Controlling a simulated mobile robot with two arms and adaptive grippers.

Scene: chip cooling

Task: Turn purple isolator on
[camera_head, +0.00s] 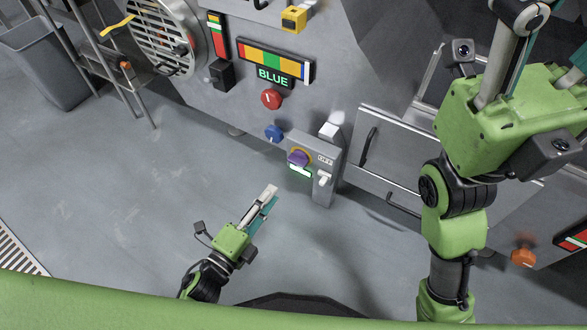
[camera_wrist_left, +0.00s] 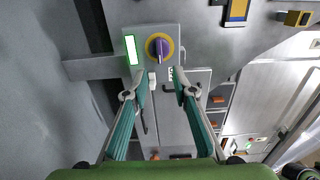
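The purple isolator knob (camera_head: 299,158) sits in a yellow ring on a grey box on the machine front. An OFF label (camera_head: 325,160) is to its right and a lit green panel (camera_head: 299,170) below it. In the left wrist view the purple knob (camera_wrist_left: 160,48) is straight ahead, its ridge pointing down in the picture, towards the label. My left gripper (camera_head: 268,193) is open and empty, below and left of the knob and apart from it. Its fingertips (camera_wrist_left: 160,80) stand apart. My right gripper (camera_head: 548,45) is raised at the upper right, fingers apart, tips cut off.
A white switch (camera_head: 323,180) is on the same box. A blue knob (camera_head: 274,133) and a red knob (camera_head: 271,99) are up and left of it. A door with a black handle (camera_head: 370,147) is to the right.

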